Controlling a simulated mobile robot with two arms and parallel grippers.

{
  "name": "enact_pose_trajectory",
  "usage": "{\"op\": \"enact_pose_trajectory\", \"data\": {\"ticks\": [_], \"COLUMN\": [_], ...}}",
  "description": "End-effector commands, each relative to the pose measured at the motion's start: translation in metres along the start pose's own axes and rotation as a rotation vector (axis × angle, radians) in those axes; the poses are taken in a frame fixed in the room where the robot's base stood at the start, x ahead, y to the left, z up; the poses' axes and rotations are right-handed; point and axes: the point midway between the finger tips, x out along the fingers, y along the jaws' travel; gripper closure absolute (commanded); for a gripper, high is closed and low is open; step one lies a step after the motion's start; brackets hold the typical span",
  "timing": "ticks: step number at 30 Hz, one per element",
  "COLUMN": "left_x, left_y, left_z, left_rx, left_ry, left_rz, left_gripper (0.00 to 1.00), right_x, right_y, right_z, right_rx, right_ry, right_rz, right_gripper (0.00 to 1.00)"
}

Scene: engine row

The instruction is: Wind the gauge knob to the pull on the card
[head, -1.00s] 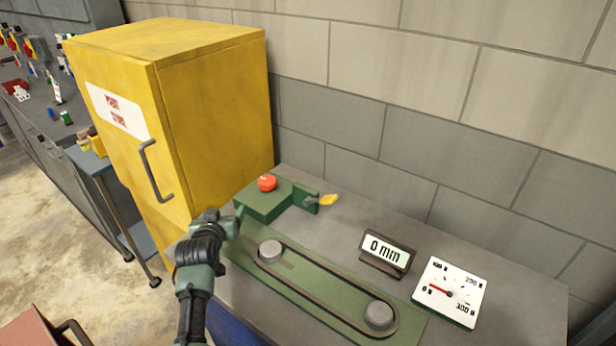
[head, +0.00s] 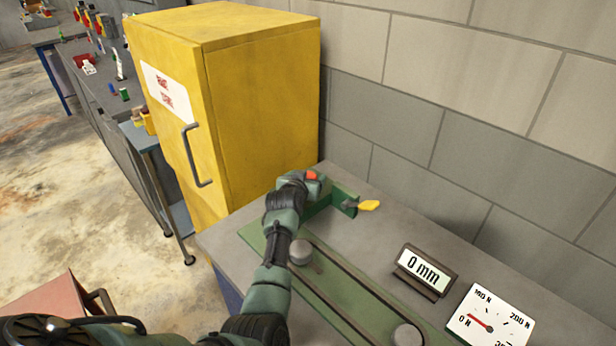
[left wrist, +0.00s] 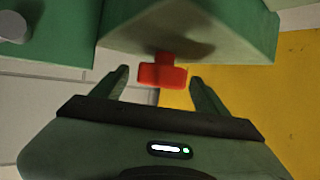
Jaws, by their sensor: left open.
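The red knob (head: 312,175) sits on the green block (head: 318,207) at the far end of the green belt rig. My left gripper (left wrist: 159,75) is at the knob, which shows red (left wrist: 162,71) between its two open fingers in the left wrist view. Gaps show on both sides there. In the head view, my left arm hides much of the block. The dial gauge (head: 490,318) has its red needle near 0 N and is partly cut off. The display (head: 427,270) reads 0 mm. I see no card that I can read a pull from. My right gripper is out of view.
A yellow lever (head: 368,205) sticks out from the block's right side. A belt runs between two grey pulleys (head: 301,251) on the green base. A yellow cabinet (head: 262,110) stands close behind on the left, and a block wall (head: 400,180) runs behind the bench.

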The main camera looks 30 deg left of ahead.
Motion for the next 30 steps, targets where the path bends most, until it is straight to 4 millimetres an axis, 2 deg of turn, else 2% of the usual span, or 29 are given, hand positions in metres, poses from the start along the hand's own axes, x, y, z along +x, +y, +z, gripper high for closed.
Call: {"op": "enact_pose_trajectory", "data": {"ticks": [4, 13, 18, 20, 30], "left_x": [0.0069, 0.0082, 0.0081, 0.008, 0.0087], "left_y": [-0.0004, -0.0004, -0.0003, -0.0003, -0.0023], "left_z": [-0.0002, -0.0001, 0.0001, 0.0001, 0.0027], "left_rx": [0.0, 0.0, 0.0, 0.0, 0.026], "left_ry": [0.0, 0.001, 0.0, 0.0, -0.001], "left_rz": [0.0, -0.001, 0.0, 0.0, 0.049], "left_gripper": [0.26, 0.26, 0.73, 0.89, 0.88], "right_x": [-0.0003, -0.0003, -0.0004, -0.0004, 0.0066], "right_y": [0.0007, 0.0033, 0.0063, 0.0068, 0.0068], "right_z": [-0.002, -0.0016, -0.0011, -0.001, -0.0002], "right_rx": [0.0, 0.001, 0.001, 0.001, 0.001], "right_ry": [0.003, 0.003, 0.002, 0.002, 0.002], "right_rz": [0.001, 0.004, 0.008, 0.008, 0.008], "right_gripper": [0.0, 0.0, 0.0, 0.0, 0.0]}}
